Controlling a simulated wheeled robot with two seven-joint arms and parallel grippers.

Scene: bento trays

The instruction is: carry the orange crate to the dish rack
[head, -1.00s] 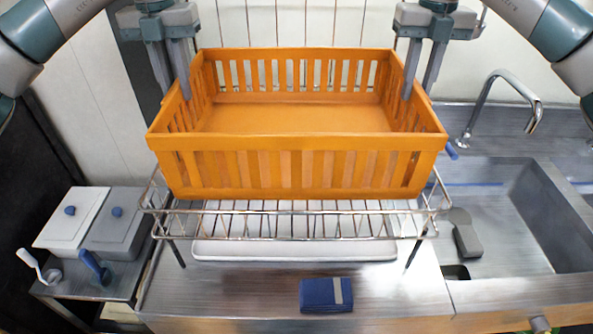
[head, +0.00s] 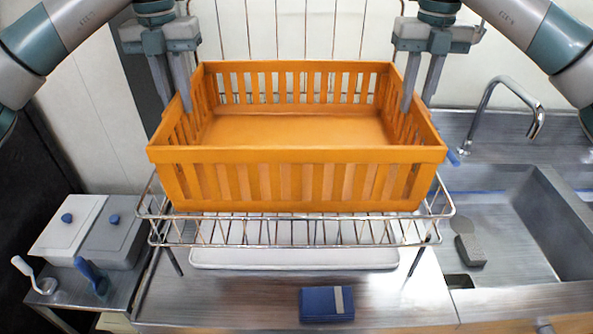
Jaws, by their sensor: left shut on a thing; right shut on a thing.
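The orange crate (head: 296,155) is empty and upright, held level at the dish rack. The wire dish rack (head: 290,232) stands on legs on the steel counter; its front edge shows below the crate, and the rest is hidden. I cannot tell whether the crate's bottom touches the rack. My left gripper (head: 180,98) is shut on the crate's left side wall, one finger inside and one outside. My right gripper (head: 416,98) is shut on the right side wall in the same way.
A white tray (head: 290,258) lies under the rack. A sink (head: 520,230) with a faucet (head: 490,105) is to the right. Two lidded containers (head: 110,240) and two ladle-like utensils (head: 95,278) are at the left.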

